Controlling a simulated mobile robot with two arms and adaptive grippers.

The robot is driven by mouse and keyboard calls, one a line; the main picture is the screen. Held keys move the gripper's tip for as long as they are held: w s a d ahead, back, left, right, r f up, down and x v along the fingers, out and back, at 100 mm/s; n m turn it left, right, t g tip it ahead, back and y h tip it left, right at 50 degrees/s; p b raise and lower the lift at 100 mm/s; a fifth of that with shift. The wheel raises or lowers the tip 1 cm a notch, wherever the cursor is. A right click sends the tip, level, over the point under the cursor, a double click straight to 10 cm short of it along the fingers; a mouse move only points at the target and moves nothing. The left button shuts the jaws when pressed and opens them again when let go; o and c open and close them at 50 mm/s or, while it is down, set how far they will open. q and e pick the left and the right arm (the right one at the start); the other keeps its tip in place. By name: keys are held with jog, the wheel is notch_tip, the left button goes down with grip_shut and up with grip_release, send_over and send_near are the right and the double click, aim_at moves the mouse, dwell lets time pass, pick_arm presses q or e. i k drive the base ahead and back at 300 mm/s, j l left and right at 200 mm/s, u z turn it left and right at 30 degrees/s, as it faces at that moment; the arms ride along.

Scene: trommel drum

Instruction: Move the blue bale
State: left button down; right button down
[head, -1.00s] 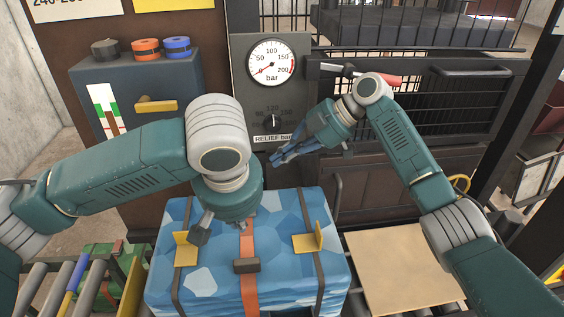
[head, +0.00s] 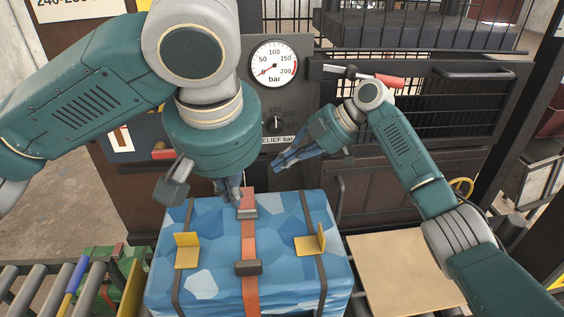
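The blue bale (head: 205,284) is a blocky, blue-patterned bundle at the bottom centre. Two dark straps and an orange middle strap (head: 249,295) run over it. Yellow brackets (head: 187,252) and (head: 310,243) stand on its left and right sides. My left gripper (head: 232,198) points down above the bale's back edge, near the top of the orange strap; the wrist hides much of it, and I cannot tell its opening or any contact. My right gripper (head: 277,165) is behind and above the bale, below the gauge panel, apart from the bale; its fingers look close together.
A pressure gauge (head: 274,64) with a relief dial (head: 275,122) stands behind. A barred dark gate (head: 462,105) with a red-handled lever (head: 378,80) is at back right. A tan board (head: 400,270) lies right of the bale. Rollers (head: 40,290) are at left.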

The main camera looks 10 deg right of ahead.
aim_at(290, 284)
jog(key=k, duration=1.5)
